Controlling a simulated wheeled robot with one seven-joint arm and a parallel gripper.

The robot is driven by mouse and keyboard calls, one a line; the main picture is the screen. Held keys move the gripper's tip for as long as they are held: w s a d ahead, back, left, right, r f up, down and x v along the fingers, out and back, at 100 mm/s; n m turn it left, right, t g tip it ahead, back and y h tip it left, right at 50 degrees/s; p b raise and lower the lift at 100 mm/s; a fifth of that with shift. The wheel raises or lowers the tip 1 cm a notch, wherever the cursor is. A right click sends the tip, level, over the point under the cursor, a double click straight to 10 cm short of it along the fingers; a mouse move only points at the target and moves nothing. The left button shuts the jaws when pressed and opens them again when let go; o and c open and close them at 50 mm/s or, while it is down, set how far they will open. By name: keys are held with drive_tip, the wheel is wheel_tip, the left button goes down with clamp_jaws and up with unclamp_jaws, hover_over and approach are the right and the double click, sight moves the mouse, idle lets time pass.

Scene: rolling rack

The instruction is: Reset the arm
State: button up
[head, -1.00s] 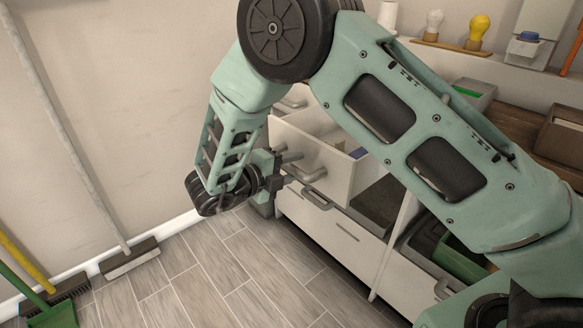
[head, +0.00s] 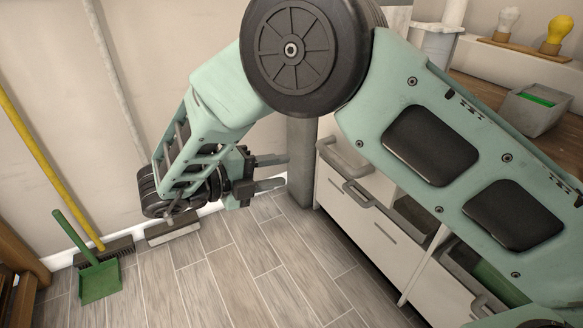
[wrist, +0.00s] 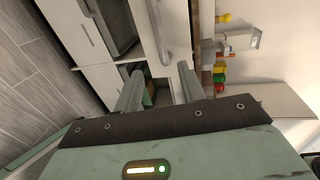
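My gripper (head: 282,173) is at the left of the cabinet in the head view, below my elbow. Its two grey fingers stand apart with nothing between them. In the wrist view the gripper (wrist: 160,78) also shows open and empty, with the cabinet fronts beyond the fingers. My bent arm crosses the head view and hides much of the cabinet.
The white cabinet (head: 352,222) with grey handles stands right of my gripper. A grey bin (head: 535,108) and bulbs, one of them yellow (head: 557,30), are at upper right. A green dustpan (head: 99,282) and brooms lean at left. The wood floor (head: 240,270) between is clear.

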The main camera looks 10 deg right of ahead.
drive_tip(key=shift+s+a, duration=0.1)
drive_tip(key=shift+a, duration=0.15)
